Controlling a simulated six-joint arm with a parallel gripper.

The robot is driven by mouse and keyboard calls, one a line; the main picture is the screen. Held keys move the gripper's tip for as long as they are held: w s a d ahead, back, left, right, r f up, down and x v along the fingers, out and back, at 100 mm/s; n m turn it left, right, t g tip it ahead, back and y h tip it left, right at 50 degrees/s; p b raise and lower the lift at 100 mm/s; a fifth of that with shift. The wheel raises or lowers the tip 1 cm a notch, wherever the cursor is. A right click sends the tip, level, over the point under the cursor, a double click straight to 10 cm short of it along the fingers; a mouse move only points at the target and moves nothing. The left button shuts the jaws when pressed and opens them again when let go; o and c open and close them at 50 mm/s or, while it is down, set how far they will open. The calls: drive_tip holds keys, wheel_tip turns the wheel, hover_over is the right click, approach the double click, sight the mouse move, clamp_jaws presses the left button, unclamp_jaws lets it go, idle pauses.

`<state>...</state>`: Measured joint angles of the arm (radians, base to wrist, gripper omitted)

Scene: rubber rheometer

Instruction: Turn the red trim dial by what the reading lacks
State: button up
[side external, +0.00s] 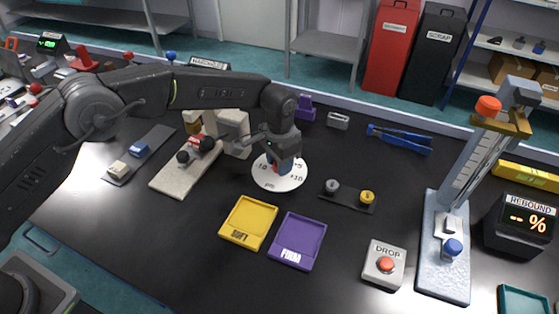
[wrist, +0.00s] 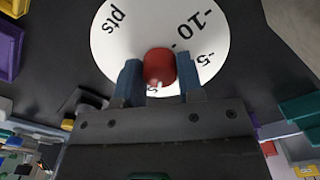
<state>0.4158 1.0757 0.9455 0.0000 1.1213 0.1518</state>
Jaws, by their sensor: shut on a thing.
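The red trim dial (wrist: 160,64) is a round knob in the middle of a white scale disc (wrist: 118,48) marked "pts", "-10" and "-5" in the wrist view. My gripper (wrist: 158,78) has a blue finger on each side of the knob and is shut on it. A small pale mark shows on the knob's near side; part of the scale there is hidden. In the side view, my gripper (side external: 284,166) points down over the disc (side external: 268,183), where "+5" and "+10" show, and mostly covers the knob. The rebound display (side external: 527,219) reads "-- %".
A yellow tray (side external: 233,238) and a purple tray (side external: 312,262) lie in front of the disc. A dark strip with two small weights (side external: 352,205), a drop button box (side external: 385,275) and the rebound stand (side external: 430,258) are to the right. A beige block (side external: 234,134) stands close left.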

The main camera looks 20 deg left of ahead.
drive_tip(key=shift+r+m, duration=0.1)
drive_tip(key=shift+m, duration=0.4)
drive_tip(key=o, duration=0.9)
wheel_tip(320, 180, up, 14)
drive_tip(key=shift+f, duration=0.1)
idle(0.6)
